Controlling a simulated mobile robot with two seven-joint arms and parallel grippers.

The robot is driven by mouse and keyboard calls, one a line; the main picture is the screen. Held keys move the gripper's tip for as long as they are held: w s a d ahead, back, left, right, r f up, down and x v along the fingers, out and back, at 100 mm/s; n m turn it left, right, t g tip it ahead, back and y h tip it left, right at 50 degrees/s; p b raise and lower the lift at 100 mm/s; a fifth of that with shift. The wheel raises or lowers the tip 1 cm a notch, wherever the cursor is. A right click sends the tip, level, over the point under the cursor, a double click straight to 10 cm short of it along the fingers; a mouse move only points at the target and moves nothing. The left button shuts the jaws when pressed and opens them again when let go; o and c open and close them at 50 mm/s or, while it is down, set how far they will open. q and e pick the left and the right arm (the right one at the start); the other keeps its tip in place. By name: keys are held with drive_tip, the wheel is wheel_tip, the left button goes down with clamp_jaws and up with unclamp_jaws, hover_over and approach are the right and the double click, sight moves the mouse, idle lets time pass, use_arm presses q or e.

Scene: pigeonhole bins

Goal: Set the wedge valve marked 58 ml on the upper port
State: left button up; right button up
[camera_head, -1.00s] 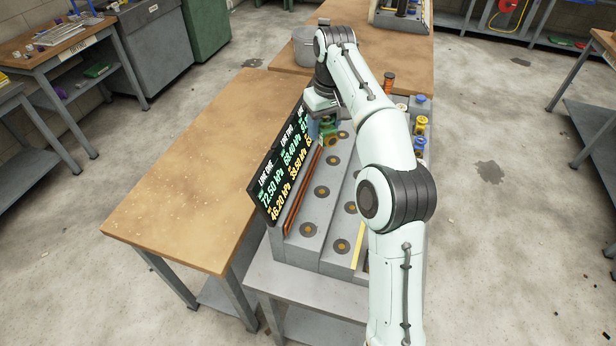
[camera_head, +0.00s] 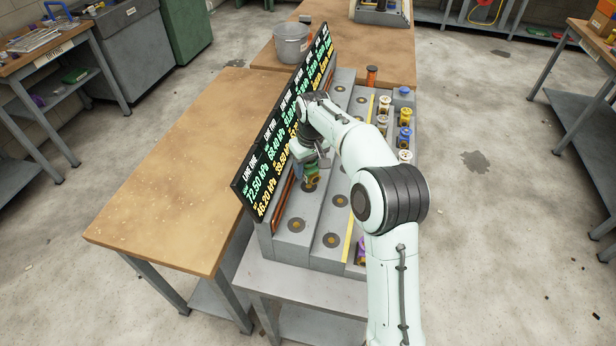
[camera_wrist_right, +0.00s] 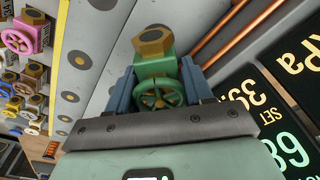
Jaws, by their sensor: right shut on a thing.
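My right gripper (camera_head: 309,168) is shut on a green valve (camera_head: 312,182) with a brass hex end. In the right wrist view, my right gripper (camera_wrist_right: 160,88) has its blue-grey fingers on both sides of the green valve (camera_wrist_right: 158,92), whose handwheel faces the camera. No marking on it can be read. The valve is over the upper step of the grey rack (camera_head: 318,262), close to the display board, around the second port from the near end. I cannot tell whether it touches the rack. The nearest upper port (camera_head: 296,225) is empty. My left gripper is out of view.
The black display board (camera_head: 262,165) with kPa readings stands close beside the upper row. Lower-step ports (camera_head: 332,240) are bare. Several other valves, including a blue one (camera_head: 404,136) and a purple one (camera_head: 361,250), stand along the right side. A grey bucket (camera_head: 291,42) is behind the board.

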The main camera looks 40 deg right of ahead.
sight(309, 177)
drive_tip(key=f, duration=0.4)
drive_tip(key=shift+s, duration=0.2)
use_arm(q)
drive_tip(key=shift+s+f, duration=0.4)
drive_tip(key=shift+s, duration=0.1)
use_arm(e)
drive_tip(key=shift+w, duration=0.15)
drive_tip(key=shift+f, duration=0.2)
drive_tip(key=o, duration=1.3)
drive_tip(key=shift+c, duration=0.2)
drive_tip(key=shift+r, duration=0.15)
